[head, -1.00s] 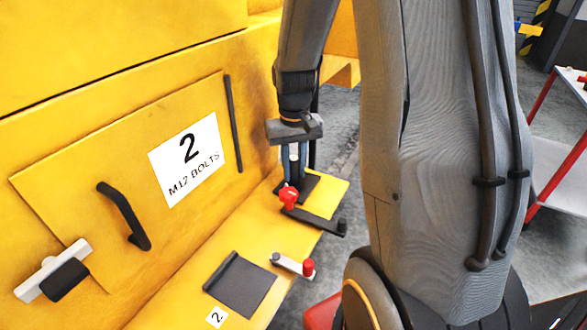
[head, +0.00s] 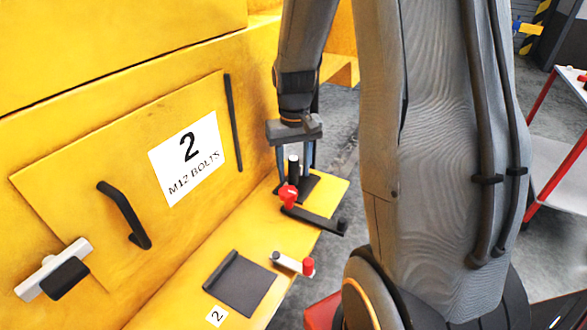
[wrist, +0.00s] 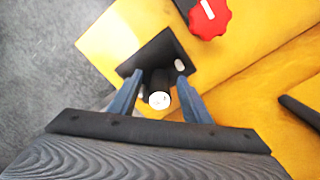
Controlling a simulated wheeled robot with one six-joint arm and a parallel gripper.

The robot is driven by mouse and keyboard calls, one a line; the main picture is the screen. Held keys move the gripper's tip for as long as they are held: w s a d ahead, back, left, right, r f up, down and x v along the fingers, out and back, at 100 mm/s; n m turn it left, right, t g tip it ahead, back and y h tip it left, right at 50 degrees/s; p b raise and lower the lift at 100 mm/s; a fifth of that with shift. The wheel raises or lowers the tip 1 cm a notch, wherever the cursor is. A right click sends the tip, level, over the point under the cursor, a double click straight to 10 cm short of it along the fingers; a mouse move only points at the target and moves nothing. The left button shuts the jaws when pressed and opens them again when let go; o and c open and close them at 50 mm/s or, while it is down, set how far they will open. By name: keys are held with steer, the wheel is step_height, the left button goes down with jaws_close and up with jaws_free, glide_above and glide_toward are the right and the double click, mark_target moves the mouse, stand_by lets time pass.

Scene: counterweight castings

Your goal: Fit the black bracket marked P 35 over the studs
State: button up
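A black plate (wrist: 150,55) with an upright black post (wrist: 158,82) lies at the far end of the yellow ledge; I take it for the bracket. In the head view the post (head: 293,172) stands below my wrist. My gripper (wrist: 158,74) is open, with one blue-grey finger on each side of the post and visible gaps.
A red knob (head: 289,195) on a dark bar (head: 315,221) is close beside the plate. A yellow wall panel (head: 120,180) rises at left.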

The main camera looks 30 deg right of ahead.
step_height(320, 180, up, 8)
steer(key=shift+f+b, duration=0.15)
steer(key=shift+b, duration=0.35)
step_height(320, 180, up, 8)
steer(key=p, duration=0.7)
stand_by(0.3)
steer(key=s+a+f+n+t+b, duration=0.1)
steer(key=s+a+f+n+b, duration=0.1)
steer(key=s+a+f, duration=0.6)
steer(key=s+a, duration=0.2)
steer(key=s, duration=0.2)
